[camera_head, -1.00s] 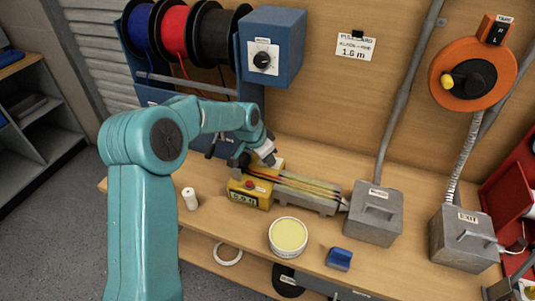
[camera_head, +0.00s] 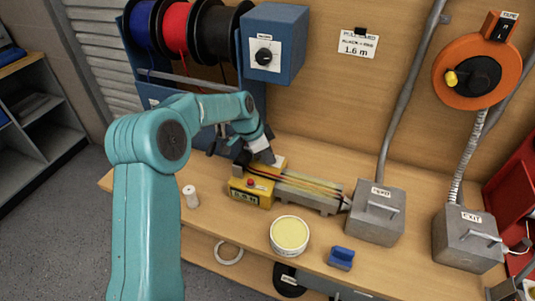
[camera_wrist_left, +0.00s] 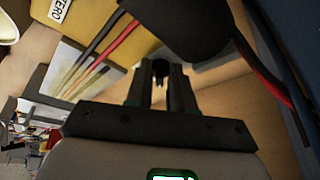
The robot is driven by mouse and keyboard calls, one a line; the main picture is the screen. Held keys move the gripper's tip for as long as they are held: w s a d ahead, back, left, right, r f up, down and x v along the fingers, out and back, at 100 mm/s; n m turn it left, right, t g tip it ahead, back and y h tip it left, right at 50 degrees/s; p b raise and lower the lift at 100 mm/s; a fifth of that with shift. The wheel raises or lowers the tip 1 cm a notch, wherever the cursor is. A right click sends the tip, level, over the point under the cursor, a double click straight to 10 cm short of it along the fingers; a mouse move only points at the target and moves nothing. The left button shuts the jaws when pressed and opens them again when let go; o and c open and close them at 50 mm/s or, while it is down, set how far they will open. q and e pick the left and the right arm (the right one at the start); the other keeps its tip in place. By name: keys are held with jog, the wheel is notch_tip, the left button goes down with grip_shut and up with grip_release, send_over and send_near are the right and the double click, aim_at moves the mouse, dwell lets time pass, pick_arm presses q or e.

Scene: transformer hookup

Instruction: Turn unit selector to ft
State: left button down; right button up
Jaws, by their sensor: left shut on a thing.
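The yellow measuring box (camera_head: 262,198) sits on the bench, with a red button and a small display whose reading is too blurred to be sure of. My left gripper (camera_head: 268,158) reaches down at the box's back end. In the left wrist view, its two dark fingers (camera_wrist_left: 160,88) are shut on a small dark knob (camera_wrist_left: 160,66), seemingly the unit selector. Its markings and pointer direction are hidden. The box's yellow face (camera_wrist_left: 100,25) with a ZERO label shows at the upper left there. My right gripper is out of view.
Colored wires (camera_head: 305,185) run from the box to a grey block (camera_head: 376,212). A blue box with a dial (camera_head: 273,45) and wire spools (camera_head: 215,35) stand behind my arm.

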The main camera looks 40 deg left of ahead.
pick_arm(q)
jog(key=shift+a, duration=0.1)
jog(key=c, duration=1.3)
grip_release()
jog(key=shift+o, duration=0.2)
jog(key=shift+r, duration=0.1)
jog(key=v, duration=1.6)
jog(key=shift+r+b, duration=0.15)
jog(key=shift+b, duration=0.2)
